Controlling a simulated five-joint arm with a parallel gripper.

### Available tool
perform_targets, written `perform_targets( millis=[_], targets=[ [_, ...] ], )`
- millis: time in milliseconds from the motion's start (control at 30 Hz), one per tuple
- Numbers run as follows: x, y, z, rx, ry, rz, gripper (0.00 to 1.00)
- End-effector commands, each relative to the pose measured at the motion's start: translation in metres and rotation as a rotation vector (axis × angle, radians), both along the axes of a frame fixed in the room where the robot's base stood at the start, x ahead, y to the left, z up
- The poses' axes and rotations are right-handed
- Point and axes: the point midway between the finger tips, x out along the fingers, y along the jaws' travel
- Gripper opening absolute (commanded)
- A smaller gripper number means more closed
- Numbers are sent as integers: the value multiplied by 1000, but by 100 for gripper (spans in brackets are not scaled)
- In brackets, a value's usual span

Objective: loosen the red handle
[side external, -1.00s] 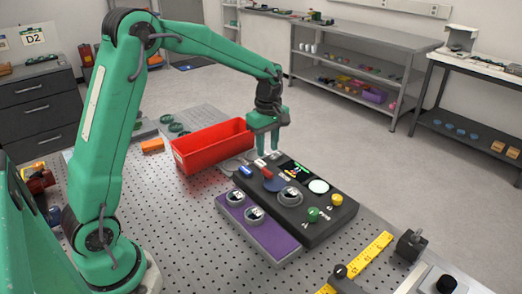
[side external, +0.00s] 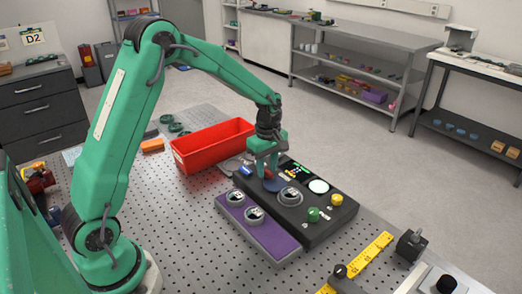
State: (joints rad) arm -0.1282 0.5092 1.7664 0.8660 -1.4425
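The red handle (side external: 268,173) is on the black instrument box (side external: 318,228), near its far left part. Only a small part of it shows between the fingers of my gripper (side external: 267,172). My gripper points down, with its fingers around or right beside the handle. I cannot tell whether they press on it. A blue handle (side external: 246,170) sits just left of it, and a dark blue disc (side external: 274,185) lies just in front. The box also carries a lit display (side external: 297,169), a green knob (side external: 313,215) and a yellow knob (side external: 336,200).
A red bin (side external: 214,146) stands behind and left of the box. A purple block (side external: 258,228) with round dial-like parts lies along its front left side. A yellow ruler (side external: 368,256) and a dark block (side external: 410,245) are to the right.

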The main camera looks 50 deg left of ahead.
Motion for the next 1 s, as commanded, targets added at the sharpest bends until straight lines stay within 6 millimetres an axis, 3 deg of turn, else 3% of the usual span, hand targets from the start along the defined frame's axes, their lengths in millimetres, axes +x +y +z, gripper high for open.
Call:
perform_targets(
  millis=[367,533,567,1000],
  targets=[
    [0,0,-5,0,0,0,34],
    [0,0,-5,0,0,0,2],
    [0,0,-5,0,0,0,0],
    [0,0,-5,0,0,-24,0]
  ],
)
